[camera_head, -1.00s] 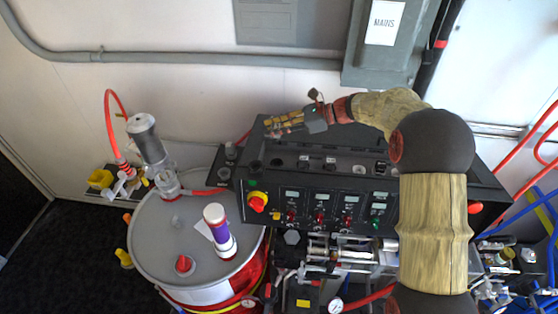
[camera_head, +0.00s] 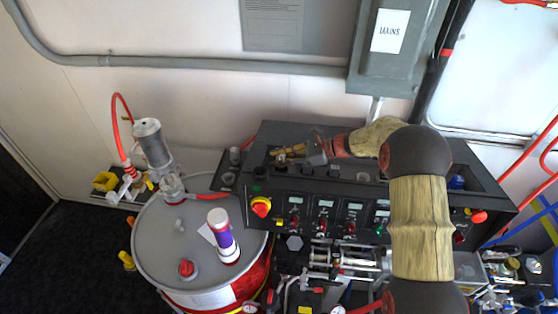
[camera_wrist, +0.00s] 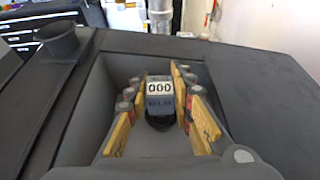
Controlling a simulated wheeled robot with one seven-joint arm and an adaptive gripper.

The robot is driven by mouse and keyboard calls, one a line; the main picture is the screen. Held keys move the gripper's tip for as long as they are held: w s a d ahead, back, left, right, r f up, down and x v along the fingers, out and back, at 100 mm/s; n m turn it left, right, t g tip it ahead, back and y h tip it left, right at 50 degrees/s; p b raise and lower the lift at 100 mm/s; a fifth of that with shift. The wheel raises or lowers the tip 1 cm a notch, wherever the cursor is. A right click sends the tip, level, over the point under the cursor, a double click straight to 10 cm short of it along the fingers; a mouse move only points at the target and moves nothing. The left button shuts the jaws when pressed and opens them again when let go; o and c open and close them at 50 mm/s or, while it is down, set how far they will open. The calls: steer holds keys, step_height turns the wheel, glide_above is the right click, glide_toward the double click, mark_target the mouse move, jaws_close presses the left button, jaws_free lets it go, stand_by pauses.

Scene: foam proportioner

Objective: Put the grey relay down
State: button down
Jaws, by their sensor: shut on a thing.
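The grey relay (camera_wrist: 159,88) is a small block with a white label reading "000" in the wrist view. It sits between the yellow fingers of my gripper (camera_wrist: 160,95), which is shut on it. A dark rounded shape shows just below the label. In the head view my gripper (camera_head: 290,153) is low over the left end of the recess in the black console (camera_head: 262,140). The relay cannot be made out there. Whether its underside touches the recess floor (camera_wrist: 158,145) cannot be told.
Recess walls surround my fingers on both sides. A dark cup-like fitting (camera_wrist: 58,42) stands on the rim at left. Small parts and a blue item (camera_head: 457,182) lie along the recess. A grey drum (camera_head: 160,245) with a purple-banded cylinder (camera_head: 222,238) stands at left.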

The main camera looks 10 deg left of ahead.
steer(key=shift+w+f, duration=0.1)
steer(key=shift+f, duration=0.5)
steer(key=shift+f, duration=0.1)
steer(key=c, duration=1.6)
jaws_free()
steer(key=shift+o, duration=0.2)
steer(key=shift+d+r, duration=0.15)
steer(key=shift+r, duration=0.05)
steer(key=b+v, duration=0.2)
steer(key=v, duration=0.9)
steer(key=shift+d+r, duration=0.1)
steer(key=shift+d, duration=0.25)
